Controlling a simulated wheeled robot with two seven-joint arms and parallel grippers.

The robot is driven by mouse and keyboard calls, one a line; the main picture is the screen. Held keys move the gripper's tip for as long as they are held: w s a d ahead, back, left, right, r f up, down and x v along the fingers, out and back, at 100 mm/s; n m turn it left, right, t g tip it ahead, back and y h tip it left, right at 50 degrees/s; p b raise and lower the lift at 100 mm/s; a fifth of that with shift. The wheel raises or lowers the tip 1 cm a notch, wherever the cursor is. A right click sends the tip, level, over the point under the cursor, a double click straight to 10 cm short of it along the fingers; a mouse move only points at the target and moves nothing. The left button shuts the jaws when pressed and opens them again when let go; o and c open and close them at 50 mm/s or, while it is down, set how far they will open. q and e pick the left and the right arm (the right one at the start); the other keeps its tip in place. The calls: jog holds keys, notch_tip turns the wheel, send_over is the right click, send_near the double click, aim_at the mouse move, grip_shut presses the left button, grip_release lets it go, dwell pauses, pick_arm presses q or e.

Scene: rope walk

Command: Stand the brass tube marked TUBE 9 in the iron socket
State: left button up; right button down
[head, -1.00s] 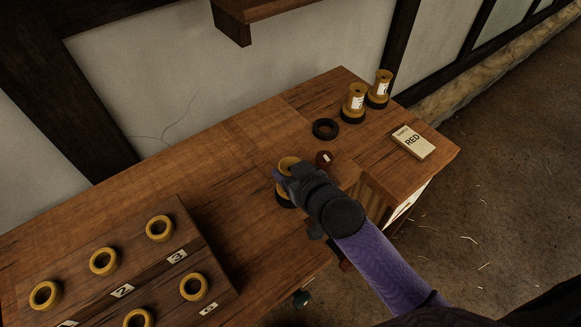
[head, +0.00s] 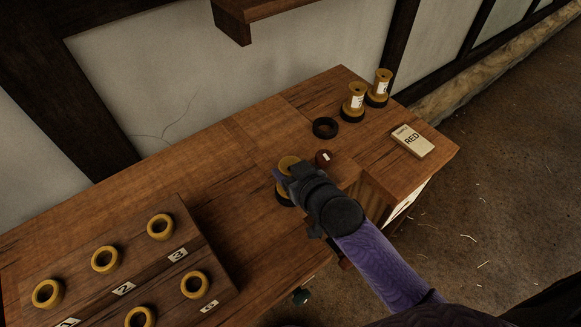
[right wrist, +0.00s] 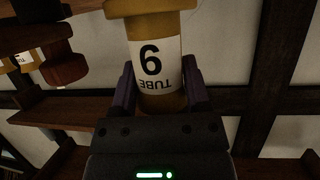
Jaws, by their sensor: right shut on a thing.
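My right gripper (head: 287,183) is shut on the brass tube marked TUBE 9 (head: 288,162) at the middle of the bench. In the right wrist view the label reads 9 and TUBE, upside down, on the brass tube (right wrist: 157,65) between the two fingers (right wrist: 161,92). A black ring-like base (head: 284,200) shows just below the held tube, partly hidden by the gripper. I cannot tell whether the tube is seated in it or just above it. An empty black ring (head: 325,128) lies farther back. My left gripper is not in view.
Two labelled brass tubes (head: 356,97) (head: 379,86) stand in black bases at the back right. A numbered rack (head: 187,252) holds several brass pieces.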

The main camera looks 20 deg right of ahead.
jog(key=shift+f, duration=0.45)
jog(key=shift+c, duration=1.8)
grip_release()
jog(key=p+v, duration=0.8)
jog(key=v, duration=0.3)
jog(key=shift+f, duration=0.1)
jog(key=shift+s, duration=0.1)
